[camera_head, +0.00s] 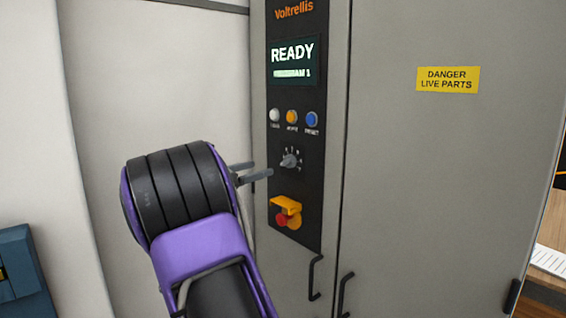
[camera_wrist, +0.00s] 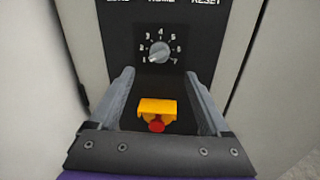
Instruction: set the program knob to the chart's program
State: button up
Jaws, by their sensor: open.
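The grey program knob (camera_head: 290,161) sits on the black control panel. In the wrist view the knob (camera_wrist: 159,51) is ringed by white numbers from 1 to 7, and its pointer seems to face the lower left, near 1. The display (camera_head: 293,60) reads READY, with a smaller line that looks like PROGRAM 1. My gripper (camera_head: 262,169) is open and empty, just left of the knob in the head view. In the wrist view its fingers (camera_wrist: 160,75) lie apart, below and to either side of the knob, not touching it. No chart is recognisable.
A red stop button (camera_head: 287,220) under a yellow guard sits below the knob. White, orange and blue buttons (camera_head: 292,117) are above it. Black handles (camera_head: 315,278) stick out from the cabinet lower down. A yellow danger label (camera_head: 448,79) is on the flat door at right.

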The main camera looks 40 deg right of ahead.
aim_at(284, 162)
jog(key=d, duration=0.3)
jog(key=w+d, duration=0.1)
jog(key=d, duration=0.7)
jog(key=shift+w+p, duration=0.3)
grip_shut()
